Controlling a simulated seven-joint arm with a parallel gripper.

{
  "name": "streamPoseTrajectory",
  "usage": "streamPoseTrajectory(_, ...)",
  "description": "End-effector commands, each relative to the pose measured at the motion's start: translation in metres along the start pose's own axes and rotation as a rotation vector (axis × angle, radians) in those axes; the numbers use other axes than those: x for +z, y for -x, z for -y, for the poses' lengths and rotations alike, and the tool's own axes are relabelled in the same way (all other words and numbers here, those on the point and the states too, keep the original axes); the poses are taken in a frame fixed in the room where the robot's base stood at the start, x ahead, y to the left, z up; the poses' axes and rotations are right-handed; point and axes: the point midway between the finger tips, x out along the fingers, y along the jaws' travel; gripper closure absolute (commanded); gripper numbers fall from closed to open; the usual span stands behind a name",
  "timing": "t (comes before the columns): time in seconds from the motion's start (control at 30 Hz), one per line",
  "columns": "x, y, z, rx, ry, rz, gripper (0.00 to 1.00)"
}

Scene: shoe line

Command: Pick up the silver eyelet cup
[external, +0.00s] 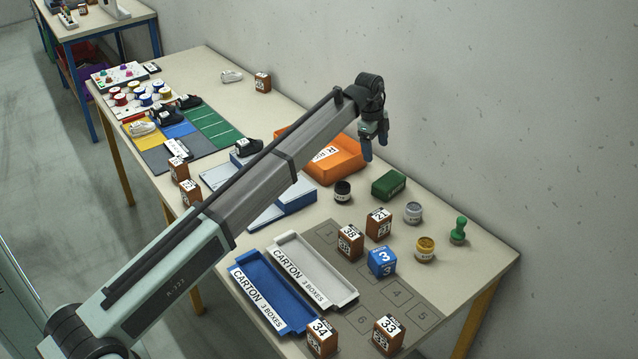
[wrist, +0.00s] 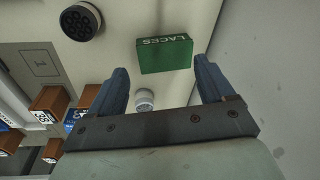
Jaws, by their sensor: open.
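The silver eyelet cup (external: 413,212) is a small white cup with grey contents. It stands upright on the table, right of the green laces box (external: 388,185). My gripper (external: 375,147) is open and empty, high above the table beyond the laces box. In the wrist view the silver cup (wrist: 145,99) shows between the fingers, close to the gripper's (wrist: 161,68) left finger in the picture and partly cut off by the palm bar. The fingers do not touch it.
A black cup (external: 342,191) and a gold cup (external: 425,249) stand nearby. A green stamp (external: 458,230) is at the right edge. Numbered brown boxes (external: 379,224) and a blue box (external: 382,262) stand in front.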

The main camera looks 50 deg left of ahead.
Motion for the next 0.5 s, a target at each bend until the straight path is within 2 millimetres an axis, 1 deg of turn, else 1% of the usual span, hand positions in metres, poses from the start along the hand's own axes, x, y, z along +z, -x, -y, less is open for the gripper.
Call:
streamPoseTrajectory(0.03,-0.03,0.001,-0.006,0.019,-0.071,0.009,0.18)
streamPoseTrajectory(0.1,-0.064,0.002,-0.015,0.046,-0.167,0.025,0.18)
streamPoseTrajectory(0.23,-0.117,0.006,-0.033,0.092,-0.322,0.047,0.18)
streamPoseTrajectory(0.3,-0.138,0.007,-0.041,0.11,-0.386,0.056,0.18)
streamPoseTrajectory(0.4,-0.159,0.009,-0.05,0.13,-0.452,0.066,0.18)
streamPoseTrajectory(0.5,-0.17,0.01,-0.055,0.142,-0.487,0.07,0.18)
